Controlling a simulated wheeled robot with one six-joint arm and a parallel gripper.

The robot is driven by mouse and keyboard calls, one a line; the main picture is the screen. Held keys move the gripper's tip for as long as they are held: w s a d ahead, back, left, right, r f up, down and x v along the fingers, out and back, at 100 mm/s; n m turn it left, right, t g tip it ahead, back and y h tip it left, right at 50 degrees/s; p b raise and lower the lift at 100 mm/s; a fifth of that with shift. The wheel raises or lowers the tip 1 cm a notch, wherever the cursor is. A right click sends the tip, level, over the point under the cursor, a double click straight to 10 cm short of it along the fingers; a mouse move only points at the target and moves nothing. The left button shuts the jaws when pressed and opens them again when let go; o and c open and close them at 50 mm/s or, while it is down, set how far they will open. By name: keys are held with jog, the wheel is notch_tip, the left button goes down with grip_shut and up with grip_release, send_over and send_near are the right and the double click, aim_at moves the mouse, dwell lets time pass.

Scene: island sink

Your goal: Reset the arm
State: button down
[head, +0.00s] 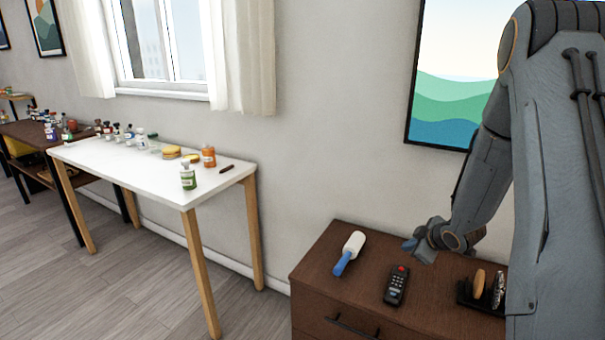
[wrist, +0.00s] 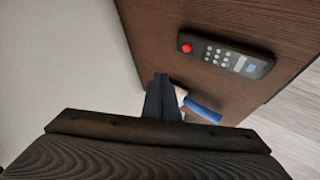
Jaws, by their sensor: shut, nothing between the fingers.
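My arm (head: 490,165) reaches down from the right side of the head view. My gripper (head: 410,245) hangs above the brown dresser, near its back edge. In the wrist view my gripper (wrist: 161,78) has its fingers together with nothing between them. A lint roller with a white head and blue handle (head: 348,252) lies on the dresser left of the gripper. In the wrist view it is partly hidden behind the fingers, with its blue handle (wrist: 203,111) showing. A black remote with a red button (head: 396,287) lies on the dresser in front of the gripper, and also shows in the wrist view (wrist: 226,55).
The brown dresser (head: 325,278) stands against the wall. A black holder (head: 466,293) with brushes sits at its right, partly behind my arm. A white table (head: 110,160) with several bottles stands at left. A framed picture (head: 435,110) hangs behind my arm. Floor at left is clear.

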jog(key=s+a+r+m+g, duration=0.3)
jog(key=s+a, duration=0.4)
jog(key=s, duration=0.3)
jog(key=s+a+r+m+g, duration=0.3)
jog(key=s+a+r, duration=0.2)
jog(key=s, duration=0.6)
jog(key=s+a+r+m+g+h, duration=0.1)
jog(key=s+a+r+m+g, duration=0.2)
jog(key=s+a, duration=0.5)
jog(key=shift+s+a+r+m, duration=0.3)
jog(key=shift+s+r+m, duration=0.3)
jog(key=shift+s+r, duration=0.4)
jog(key=shift+s+f, duration=0.1)
jog(key=shift+f, duration=0.05)
